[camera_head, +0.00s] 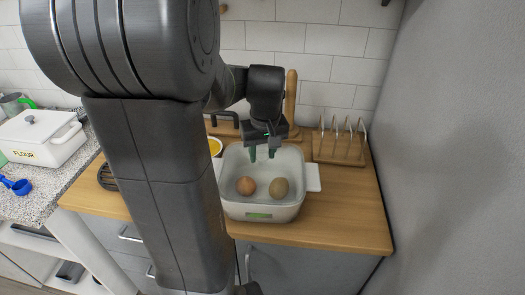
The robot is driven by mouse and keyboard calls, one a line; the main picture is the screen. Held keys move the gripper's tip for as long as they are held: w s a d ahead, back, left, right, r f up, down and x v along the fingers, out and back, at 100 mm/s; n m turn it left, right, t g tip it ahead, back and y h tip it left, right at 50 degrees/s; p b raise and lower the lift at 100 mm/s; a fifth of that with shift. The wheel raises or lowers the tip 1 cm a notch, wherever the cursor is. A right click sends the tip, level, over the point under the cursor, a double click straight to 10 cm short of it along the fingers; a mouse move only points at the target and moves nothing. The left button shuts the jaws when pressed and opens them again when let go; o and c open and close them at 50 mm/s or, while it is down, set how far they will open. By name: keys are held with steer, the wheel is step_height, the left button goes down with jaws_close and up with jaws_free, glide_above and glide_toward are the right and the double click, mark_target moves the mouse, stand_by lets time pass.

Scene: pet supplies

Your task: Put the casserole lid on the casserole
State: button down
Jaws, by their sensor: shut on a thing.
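The casserole (262,211) is a pale, rounded rectangular dish with white side handles and a green label on its front. It stands on the wooden counter. A brown egg (246,186) and a rounder, browner item (279,188) show inside it. A clear, glassy lid (287,160) shows faintly over the casserole's opening. I cannot tell whether it rests on the rim or hangs just above it. My gripper (262,154) points down over the casserole's back half, its greenish fingertips closed on the lid. The grip point is hard to see.
A wooden rack with metal loops (340,148) stands right of the casserole, near the grey wall (450,150). A wooden upright (291,95) stands behind. A white flour box (40,138) is at far left. The counter's front right (345,215) is clear.

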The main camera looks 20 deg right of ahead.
steer(key=shift+f, duration=0.1)
stand_by(0.7)
steer(key=c, duration=0.8)
jaws_free()
steer(key=shift+c, duration=0.2)
step_height(320, 180, up, 14)
steer(key=s, duration=0.2)
steer(key=shift+f, duration=0.2)
steer(key=shift+a, duration=0.1)
steer(key=f, duration=0.4)
steer(key=w+f, duration=0.1)
steer(key=f, duration=0.4)
steer(key=w+f, duration=0.1)
steer(key=f, duration=0.3)
steer(key=shift+f, duration=0.3)
steer(key=shift+r, duration=0.1)
